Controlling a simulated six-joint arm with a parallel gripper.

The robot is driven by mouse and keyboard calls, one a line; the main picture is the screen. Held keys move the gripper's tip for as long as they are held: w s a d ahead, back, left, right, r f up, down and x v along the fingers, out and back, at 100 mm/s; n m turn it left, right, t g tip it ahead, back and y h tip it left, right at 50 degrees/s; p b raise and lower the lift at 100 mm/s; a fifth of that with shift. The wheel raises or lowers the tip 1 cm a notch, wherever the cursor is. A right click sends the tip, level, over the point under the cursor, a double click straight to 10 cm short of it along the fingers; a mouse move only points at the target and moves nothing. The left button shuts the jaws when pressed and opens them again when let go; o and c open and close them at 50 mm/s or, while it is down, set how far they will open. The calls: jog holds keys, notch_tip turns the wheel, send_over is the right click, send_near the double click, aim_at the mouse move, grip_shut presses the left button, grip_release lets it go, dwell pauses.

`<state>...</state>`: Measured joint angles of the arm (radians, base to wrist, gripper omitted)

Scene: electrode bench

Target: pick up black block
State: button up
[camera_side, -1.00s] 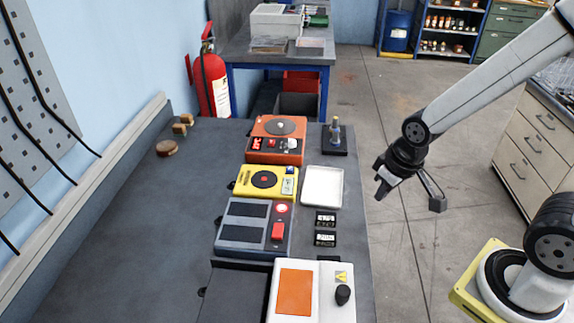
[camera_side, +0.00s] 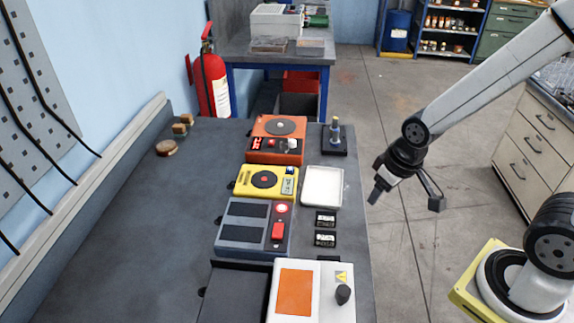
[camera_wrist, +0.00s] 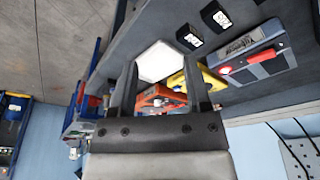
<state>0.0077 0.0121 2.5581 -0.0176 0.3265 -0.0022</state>
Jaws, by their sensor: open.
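My gripper (camera_side: 406,190) hangs in the air right of the bench edge, apart from both blocks. In the wrist view its two fingers (camera_wrist: 164,88) are spread with nothing held between them.
A white tray (camera_side: 322,201) lies just behind the blocks. The grey device (camera_side: 228,243), yellow scale (camera_side: 243,185) and orange stirrer (camera_side: 262,153) line up on the left. A white unit with an orange plate (camera_side: 317,311) stands in front. A post stand (camera_side: 334,151) is behind the tray.

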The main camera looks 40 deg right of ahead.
aim_at(330, 217)
jog(key=w+d+f+n+t, duration=0.1)
jog(key=w+f, duration=0.1)
jog(key=w+d+f+n+t, duration=0.1)
jog(key=w+d+f+n, duration=0.1)
jog(key=w+d+f+n+t, duration=0.1)
jog(key=w+d+f, duration=0.1)
jog(key=shift+w+f+t+y, duration=0.2)
jog(key=shift+f+t+y, duration=0.1)
jog(key=shift+t, duration=0.1)
jog(key=shift+w+a+f+n+t+y, duration=0.1)
jog(key=shift+a+f+n+t+y, duration=0.1)
jog(key=shift+f+n+t+y, duration=0.3)
jog(key=shift+w+a+f+n+t+y, duration=0.1)
jog(key=shift+a+f+n+t+y, duration=0.1)
jog(key=shift+f+n+y, duration=0.5)
jog(key=a+y, duration=0.1)
jog(key=s+f+n+y, duration=0.1)
jog(key=y, duration=0.1)
jog(key=a+t+y, duration=0.1)
jog(key=shift+s+a+f+n, duration=0.15)
jog(key=shift+s+a+n, duration=0.15)
jog(key=shift+s+n, duration=0.1)
jog(key=shift+s+a+r+t+y, duration=0.25)
jog(key=shift+s+a+t+y, duration=0.25)
jog(key=shift+y, duration=0.7)
jog(key=shift+x, duration=1.25)
jog(key=shift+a+f, duration=0.1)
jog(key=shift+a, duration=0.05)
